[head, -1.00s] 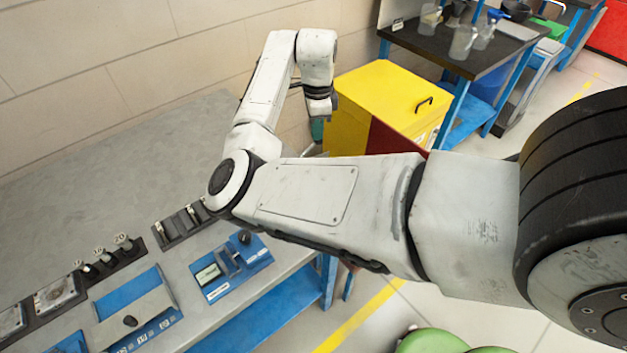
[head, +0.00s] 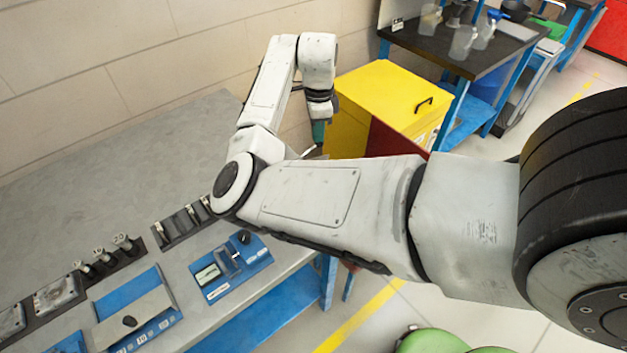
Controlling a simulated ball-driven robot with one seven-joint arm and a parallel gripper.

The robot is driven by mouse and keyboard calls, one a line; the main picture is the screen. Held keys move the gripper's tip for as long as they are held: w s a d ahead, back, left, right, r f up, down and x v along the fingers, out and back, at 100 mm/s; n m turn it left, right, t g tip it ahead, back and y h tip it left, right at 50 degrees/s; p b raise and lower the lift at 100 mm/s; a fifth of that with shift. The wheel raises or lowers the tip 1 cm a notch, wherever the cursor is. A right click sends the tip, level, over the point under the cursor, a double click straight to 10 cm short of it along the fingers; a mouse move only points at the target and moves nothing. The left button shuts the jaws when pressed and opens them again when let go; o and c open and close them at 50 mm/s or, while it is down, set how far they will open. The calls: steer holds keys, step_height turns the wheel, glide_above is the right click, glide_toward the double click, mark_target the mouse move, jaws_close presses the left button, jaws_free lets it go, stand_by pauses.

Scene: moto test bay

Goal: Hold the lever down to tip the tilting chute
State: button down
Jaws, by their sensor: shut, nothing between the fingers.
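My gripper (head: 314,149) hangs from the wrist at the far side of the bench, near the yellow box. It points down and is shut and empty; its lower end is partly hidden behind my forearm. A blue unit (head: 213,290) with a small display and a black knob (head: 243,237) stands on the bench's front edge, well apart from my gripper. Left of it is a blue unit (head: 135,310) with a grey plate and a black knob (head: 129,321). I cannot tell which part is the lever or the tilting chute. My gripper's contact with anything is not visible.
A grey bench (head: 110,200) runs along the wall, with clear surface at the back. The yellow box (head: 385,90) with a red panel stands behind my arm. A dark-topped table (head: 445,50) with containers is beyond it. Green round objects (head: 430,340) lie at the bottom.

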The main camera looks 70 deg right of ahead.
steer(key=shift+s+d+f, duration=0.1)
steer(key=shift+f, duration=1.05)
stand_by(0.4)
steer(key=shift+r+p, duration=3.8)
steer(key=shift+r, duration=0.8)
steer(key=shift+s+d, duration=0.1)
